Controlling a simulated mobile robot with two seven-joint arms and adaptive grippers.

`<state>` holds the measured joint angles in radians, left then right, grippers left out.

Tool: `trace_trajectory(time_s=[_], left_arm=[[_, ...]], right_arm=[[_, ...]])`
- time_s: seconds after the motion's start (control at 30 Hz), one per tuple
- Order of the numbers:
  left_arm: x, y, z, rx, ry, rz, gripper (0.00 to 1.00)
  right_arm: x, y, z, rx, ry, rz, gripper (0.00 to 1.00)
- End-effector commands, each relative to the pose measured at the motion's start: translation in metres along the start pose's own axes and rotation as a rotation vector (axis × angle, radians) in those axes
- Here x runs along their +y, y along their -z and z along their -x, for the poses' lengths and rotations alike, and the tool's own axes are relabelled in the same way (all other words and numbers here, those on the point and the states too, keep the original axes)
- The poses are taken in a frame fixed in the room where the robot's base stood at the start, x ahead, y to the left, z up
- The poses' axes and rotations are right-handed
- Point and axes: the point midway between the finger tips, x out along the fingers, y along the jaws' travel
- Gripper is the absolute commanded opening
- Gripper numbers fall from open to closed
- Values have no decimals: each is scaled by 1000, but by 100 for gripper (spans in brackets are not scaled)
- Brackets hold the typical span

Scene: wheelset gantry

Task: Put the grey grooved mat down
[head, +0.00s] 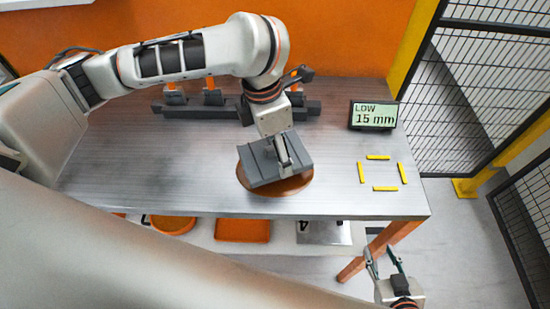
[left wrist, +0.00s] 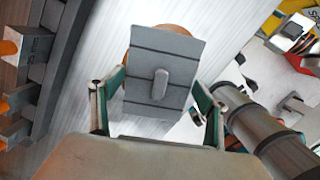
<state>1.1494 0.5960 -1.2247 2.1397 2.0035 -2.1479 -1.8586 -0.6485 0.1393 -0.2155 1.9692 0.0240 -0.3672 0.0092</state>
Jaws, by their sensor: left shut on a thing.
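The grey grooved mat (head: 262,172) is over a round brown disc (head: 292,190) on the metal table. It looks slightly tilted, and I cannot tell whether it touches the disc. My left gripper (head: 284,158) is shut on the mat from above and hides part of it. In the left wrist view, the mat (left wrist: 165,55) lies between the green-padded fingers (left wrist: 158,95), with a grey knob in its middle. The disc (left wrist: 168,28) shows behind its far edge. My right gripper (head: 382,252) is open and empty, low by the table's front right.
Four-sided yellow marks (head: 382,188) outline a bare patch on the table's right. A display (head: 374,115) behind it reads "LOW 15 mm". A dark rack (head: 180,108) with orange-handled pieces stands at the back. Orange trays (head: 242,230) sit on the lower shelf. Mesh fencing (head: 480,90) is at right.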

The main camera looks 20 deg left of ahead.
Motion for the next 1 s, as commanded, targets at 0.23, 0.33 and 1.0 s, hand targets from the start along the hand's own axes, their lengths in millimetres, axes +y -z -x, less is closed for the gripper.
trace_trajectory(time_s=[0.23, 0.33, 1.0], left_arm=[[-1, 4, -30, 1, 3, 1, 54], [0, 5, -38, 0, 0, 0, 54], [0, 5, -41, 0, 0, 1, 92]], right_arm=[[0, -10, -4, -7, -1, 1, 36], [0, -14, -5, -12, 0, 1, 36], [1, -9, -4, -5, -3, 2, 36]])
